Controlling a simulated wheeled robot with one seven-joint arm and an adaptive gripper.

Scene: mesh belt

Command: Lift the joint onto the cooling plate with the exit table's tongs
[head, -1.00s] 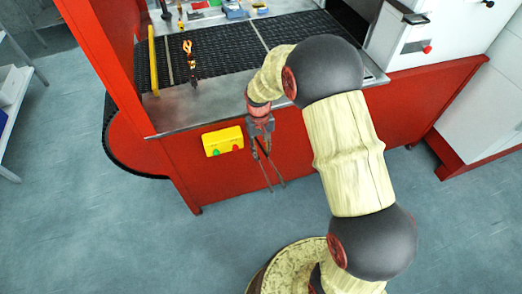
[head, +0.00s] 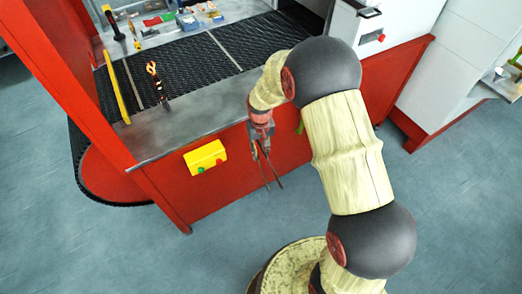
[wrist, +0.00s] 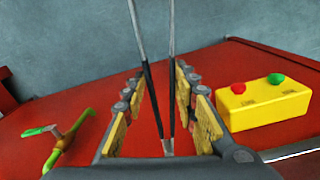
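My gripper (head: 262,150) hangs in front of the red machine front and is shut on a pair of thin metal tongs (head: 266,175). In the wrist view the tongs (wrist: 148,75) have dark grips between the yellow finger pads, and their two long legs spread apart, empty. A slim upright piece with an orange, glowing-looking top (head: 152,70) and dark lower part stands near the belt's front edge; it may be the joint, but I cannot tell surely. It is left of and beyond my gripper, apart from it. I cannot pick out the cooling plate.
The black mesh belt (head: 190,62) runs behind a bare grey metal ledge (head: 205,126). A yellow bar (head: 117,88) lies at its left. A yellow button box (head: 205,157) is on the red front. Small items lie behind the belt. A green-handled yellow fitting (wrist: 67,137) is on the red front.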

